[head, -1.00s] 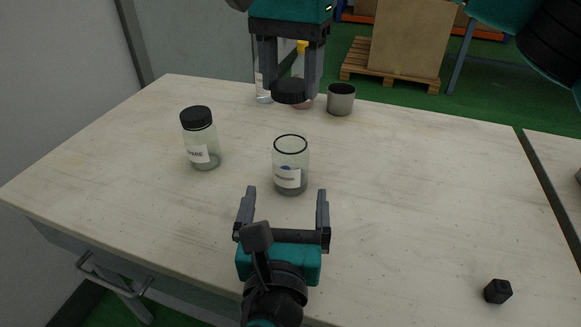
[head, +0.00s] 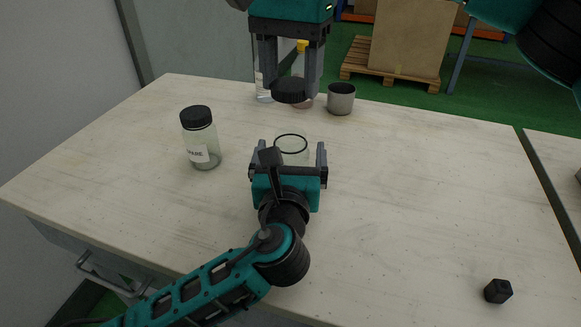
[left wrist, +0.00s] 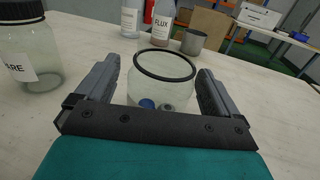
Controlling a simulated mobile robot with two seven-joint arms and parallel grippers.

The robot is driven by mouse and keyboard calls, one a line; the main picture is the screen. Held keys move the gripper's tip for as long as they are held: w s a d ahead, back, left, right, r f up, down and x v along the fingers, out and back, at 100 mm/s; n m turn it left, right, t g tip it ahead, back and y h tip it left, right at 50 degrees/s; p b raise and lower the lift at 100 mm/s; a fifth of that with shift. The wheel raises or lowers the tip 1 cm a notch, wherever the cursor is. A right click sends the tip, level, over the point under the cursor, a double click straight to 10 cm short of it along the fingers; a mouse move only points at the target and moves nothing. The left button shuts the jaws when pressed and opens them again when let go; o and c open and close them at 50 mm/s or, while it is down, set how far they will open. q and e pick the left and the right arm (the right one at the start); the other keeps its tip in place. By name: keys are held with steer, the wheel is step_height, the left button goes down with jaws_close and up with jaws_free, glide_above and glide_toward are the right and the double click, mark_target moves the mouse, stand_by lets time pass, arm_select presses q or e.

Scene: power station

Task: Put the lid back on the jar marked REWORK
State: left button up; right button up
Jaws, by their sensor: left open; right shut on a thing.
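The open jar (head: 291,145) stands upright on the table, its lower part and label hidden behind my left gripper. In the left wrist view the jar (left wrist: 160,82) is between the two fingers, with a blue item and a greyish item inside. My left gripper (head: 290,158) is open, its fingers on either side of the jar; I cannot tell whether they touch it. My right gripper (head: 290,84) is shut on a black lid (head: 289,91) and holds it above the table, beyond and above the jar.
A lidded jar marked SPARE (head: 200,140) stands to the left. Behind are a grey metal cup (head: 341,99), a clear bottle (left wrist: 131,20) and a bottle marked FLUX (left wrist: 163,25). The right side of the table is mostly clear.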

arm_select(q)
steer(key=c, duration=1.5)
arm_select(e)
steer(key=shift+f, duration=2.5)
